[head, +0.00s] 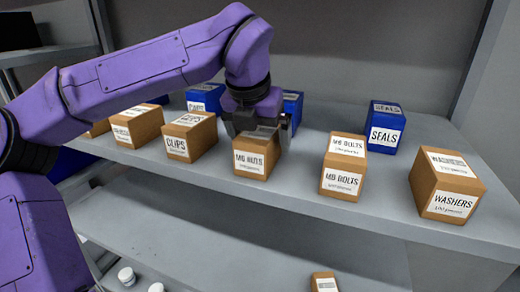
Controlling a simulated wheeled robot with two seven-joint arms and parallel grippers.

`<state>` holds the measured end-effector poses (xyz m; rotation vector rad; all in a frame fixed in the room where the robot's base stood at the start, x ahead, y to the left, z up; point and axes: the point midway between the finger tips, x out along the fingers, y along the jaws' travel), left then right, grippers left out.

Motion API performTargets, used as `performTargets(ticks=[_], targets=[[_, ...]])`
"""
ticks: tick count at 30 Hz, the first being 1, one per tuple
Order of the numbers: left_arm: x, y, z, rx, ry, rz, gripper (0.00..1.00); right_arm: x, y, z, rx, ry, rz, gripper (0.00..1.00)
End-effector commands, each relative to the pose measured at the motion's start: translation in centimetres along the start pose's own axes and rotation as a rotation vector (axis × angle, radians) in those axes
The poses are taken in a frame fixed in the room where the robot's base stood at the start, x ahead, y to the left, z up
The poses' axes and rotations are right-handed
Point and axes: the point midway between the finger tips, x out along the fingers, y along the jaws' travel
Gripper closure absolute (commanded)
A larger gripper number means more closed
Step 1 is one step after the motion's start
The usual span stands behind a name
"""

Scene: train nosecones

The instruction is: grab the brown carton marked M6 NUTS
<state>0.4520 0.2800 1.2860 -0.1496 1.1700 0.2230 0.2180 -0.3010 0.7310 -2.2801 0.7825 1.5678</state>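The brown carton marked M6 NUTS (251,163) stands upright on the grey shelf, in the middle of the row, with its white label facing me. My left gripper (257,128) is above it, pointing down, with its fingers apart at the left and right sides of the carton's top. The gripper hides part of the carton's top. I cannot tell whether the fingers press on the carton or stand just clear of it. The carton appears to rest on the shelf. My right gripper is not in view.
Brown cartons marked CLIPS (190,137) on the left, M8 BOLTS (343,163) and WASHERS (446,186) on the right share the shelf (310,205). Blue boxes, one marked SEALS (386,128), stand behind. A lower shelf holds another carton (324,282). Bare shelf separates M6 NUTS from M8 BOLTS.

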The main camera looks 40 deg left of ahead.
Motion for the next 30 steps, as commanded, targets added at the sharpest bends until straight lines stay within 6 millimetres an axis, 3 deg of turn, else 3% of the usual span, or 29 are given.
performTargets(ticks=[6,8,13,25,30], targets=[[0.0,0.0,0.0,0.0,0.0,0.0,0.0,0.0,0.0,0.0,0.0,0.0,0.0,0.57],[0.0,0.0,0.0,0.0,0.0,0.0,0.16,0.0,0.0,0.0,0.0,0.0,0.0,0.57],[0.0,0.0,0.0,0.0,0.0,0.0,0.72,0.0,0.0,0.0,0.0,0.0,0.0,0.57],[-1.2,0.0,0.6,-0.001,-0.004,0.0,0.73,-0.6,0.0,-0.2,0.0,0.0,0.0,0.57],[-5.4,-0.1,2.3,-0.005,-0.006,0.001,0.73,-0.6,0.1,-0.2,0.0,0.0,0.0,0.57]])
